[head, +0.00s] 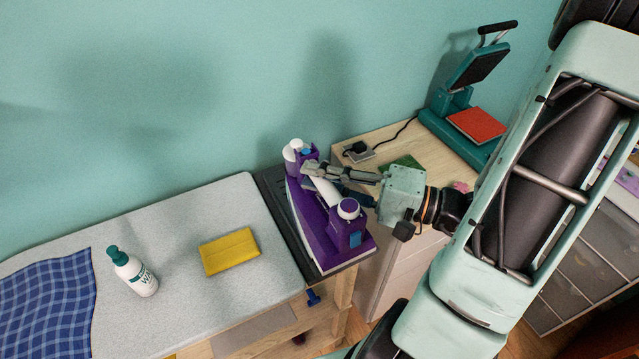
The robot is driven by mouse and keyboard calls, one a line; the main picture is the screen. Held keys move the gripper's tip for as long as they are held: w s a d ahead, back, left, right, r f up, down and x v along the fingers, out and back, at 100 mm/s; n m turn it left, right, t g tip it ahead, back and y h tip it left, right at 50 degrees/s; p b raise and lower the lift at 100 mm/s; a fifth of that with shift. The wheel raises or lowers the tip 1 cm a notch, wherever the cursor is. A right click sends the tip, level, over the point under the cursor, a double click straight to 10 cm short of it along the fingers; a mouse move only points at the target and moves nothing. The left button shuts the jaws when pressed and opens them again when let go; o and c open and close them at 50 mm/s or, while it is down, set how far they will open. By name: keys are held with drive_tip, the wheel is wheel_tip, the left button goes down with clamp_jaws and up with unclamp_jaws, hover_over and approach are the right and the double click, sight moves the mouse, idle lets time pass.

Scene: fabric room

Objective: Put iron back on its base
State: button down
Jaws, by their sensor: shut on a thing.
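The purple and white iron (318,222) is at the right end of the ironing table, in the head view. It is over or on a dark flat base (272,190); I cannot tell whether its sole touches the base. My gripper (318,178) reaches in from the right and is shut on the iron's white handle (324,190). The iron's underside and most of the base beneath it are hidden.
A grey ironing surface (190,225) holds a yellow folded cloth (230,251), a white bottle (137,275) with a teal cap and a blue checked cloth (50,305). A teal heat press (465,115) stands on the wooden cabinet (365,140) behind right.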

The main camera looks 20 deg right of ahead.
drive_tip(key=w+f, duration=0.1)
drive_tip(key=w, duration=0.1)
drive_tip(key=w+f, duration=0.1)
drive_tip(key=w, duration=0.3)
drive_tip(key=shift+w+d+f+b, duration=0.2)
drive_tip(key=shift+d+f+b, duration=0.1)
drive_tip(key=shift+f, duration=0.1)
drive_tip(key=w+f+b, duration=0.5)
drive_tip(key=f, duration=0.4)
drive_tip(key=shift+w+d, duration=0.15)
drive_tip(key=shift+d, duration=0.15)
drive_tip(key=shift+f, duration=0.1)
drive_tip(key=c, duration=2.2)
unclamp_jaws()
drive_tip(key=shift+f, duration=0.2)
drive_tip(key=shift+c, duration=0.2)
drive_tip(key=o, duration=0.5)
drive_tip(key=shift+r, duration=0.2)
drive_tip(key=b+v, duration=0.1)
drive_tip(key=v, duration=1.1)
drive_tip(key=shift+b, duration=0.35)
